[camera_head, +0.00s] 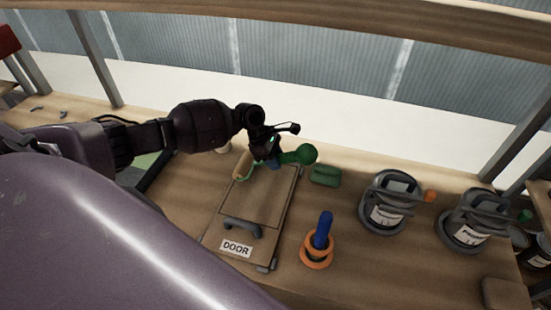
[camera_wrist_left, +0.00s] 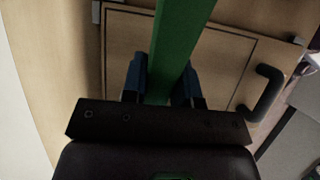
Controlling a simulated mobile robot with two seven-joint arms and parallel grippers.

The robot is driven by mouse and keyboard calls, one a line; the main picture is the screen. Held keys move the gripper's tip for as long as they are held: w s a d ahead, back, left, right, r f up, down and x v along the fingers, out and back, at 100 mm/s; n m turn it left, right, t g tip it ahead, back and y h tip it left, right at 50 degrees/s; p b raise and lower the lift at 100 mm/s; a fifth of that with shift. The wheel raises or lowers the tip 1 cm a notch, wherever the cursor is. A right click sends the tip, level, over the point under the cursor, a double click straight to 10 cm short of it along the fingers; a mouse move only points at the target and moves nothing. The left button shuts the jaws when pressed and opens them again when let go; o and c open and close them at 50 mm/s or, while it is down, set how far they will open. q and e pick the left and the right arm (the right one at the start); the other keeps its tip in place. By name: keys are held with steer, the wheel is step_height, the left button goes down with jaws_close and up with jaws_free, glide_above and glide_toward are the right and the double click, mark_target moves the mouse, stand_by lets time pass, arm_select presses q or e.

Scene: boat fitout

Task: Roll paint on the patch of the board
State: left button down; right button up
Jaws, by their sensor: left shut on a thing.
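The board (camera_head: 210,228) is a wooden panel labelled DOOR, lying flat on the bench with a dark handle near its front. A thin dark outline marks a patch (camera_head: 262,197) on it; the patch also shows in the wrist view (camera_wrist_left: 222,60). My left gripper (camera_head: 272,161) is above the board's far end, shut on the green handle (camera_head: 298,155) of the paint roller. The handle fills the middle of the wrist view (camera_wrist_left: 180,40) between blue fingertips. The cream roller head (camera_head: 242,166) is at the board's far left corner; I cannot tell whether it touches. My right gripper is not in view.
A dark-rimmed tray with a green inside (camera_head: 148,163) is partly hidden behind my left arm. Right of the board stand an orange ring with a blue peg (camera_head: 322,230), a green block (camera_head: 325,176) and two grey cans (camera_head: 385,212) (camera_head: 463,235). A rail runs behind.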

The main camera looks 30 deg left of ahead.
arm_select(q)
steer(key=shift+f, duration=0.75)
steer(key=shift+d, duration=0.15)
steer(key=shift+w+d+r, duration=0.1)
steer(key=shift+w+d, duration=0.05)
steer(key=shift+d, duration=0.1)
steer(key=d+p, duration=0.1)
steer(key=d, duration=0.1)
steer(key=shift+w+d+p, duration=0.3)
steer(key=shift+w+p, duration=0.05)
steer(key=shift+w, duration=0.05)
steer(key=shift+w+d, duration=0.2)
steer(key=shift+d, duration=0.4)
steer(key=shift+d, duration=0.1)
steer(key=shift+w+d, duration=0.25)
steer(key=shift+d, duration=0.5)
steer(key=shift+w+d, duration=0.25)
steer(key=shift+d, duration=0.45)
steer(key=shift+w+d, duration=0.25)
steer(key=shift+d, duration=0.5)
